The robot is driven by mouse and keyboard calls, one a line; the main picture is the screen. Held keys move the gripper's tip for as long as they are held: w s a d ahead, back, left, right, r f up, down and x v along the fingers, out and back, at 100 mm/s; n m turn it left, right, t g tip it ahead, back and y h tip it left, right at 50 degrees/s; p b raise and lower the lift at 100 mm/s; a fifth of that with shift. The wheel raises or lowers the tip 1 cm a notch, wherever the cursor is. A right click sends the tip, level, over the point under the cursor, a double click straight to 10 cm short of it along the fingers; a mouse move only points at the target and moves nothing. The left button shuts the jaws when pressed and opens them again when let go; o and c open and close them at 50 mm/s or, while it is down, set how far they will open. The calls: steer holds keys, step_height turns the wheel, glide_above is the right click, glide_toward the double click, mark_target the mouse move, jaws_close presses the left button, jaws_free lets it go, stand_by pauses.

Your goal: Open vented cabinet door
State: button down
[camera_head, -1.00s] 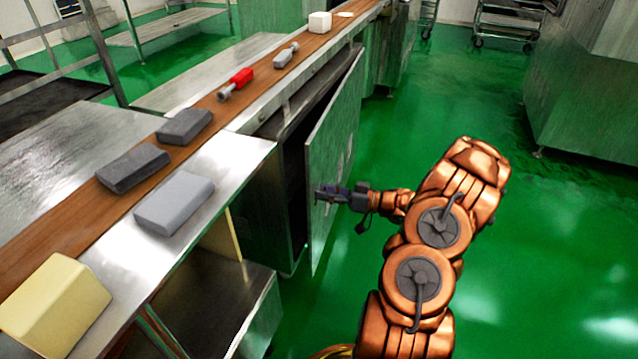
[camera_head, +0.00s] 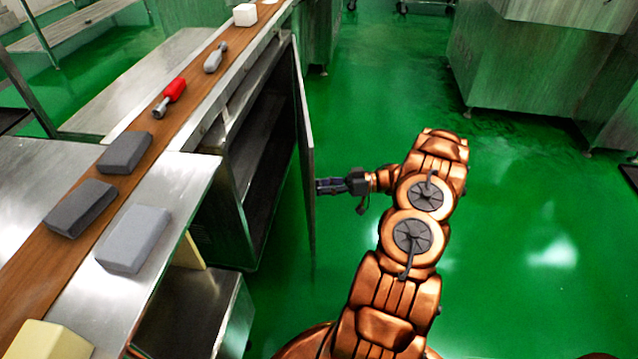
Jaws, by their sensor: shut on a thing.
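The vented cabinet door (camera_head: 304,150) is a grey metal panel, seen nearly edge-on. It stands swung well out from the cabinet (camera_head: 237,170), and the dark interior with a shelf (camera_head: 255,150) shows to its left. My gripper (camera_head: 322,186) is at the right, outer face of the door, near its near edge. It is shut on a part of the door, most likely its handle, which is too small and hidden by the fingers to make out. The door's vents cannot be seen from this angle.
A brown belt (camera_head: 30,310) runs along the counter top with grey blocks (camera_head: 125,152), a red-handled tool (camera_head: 172,92) and a white cube (camera_head: 245,14). Open green floor (camera_head: 540,200) lies to the right. A large metal machine (camera_head: 530,70) stands at the back right.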

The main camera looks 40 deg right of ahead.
steer(key=shift+d, duration=0.25)
steer(key=c, duration=1)
jaws_free()
steer(key=o, duration=0.3)
steer(key=shift+a, duration=0.1)
steer(key=shift+s, duration=0.1)
steer(key=v, duration=1.1)
steer(key=shift+d, duration=0.35)
steer(key=shift+s, duration=0.15)
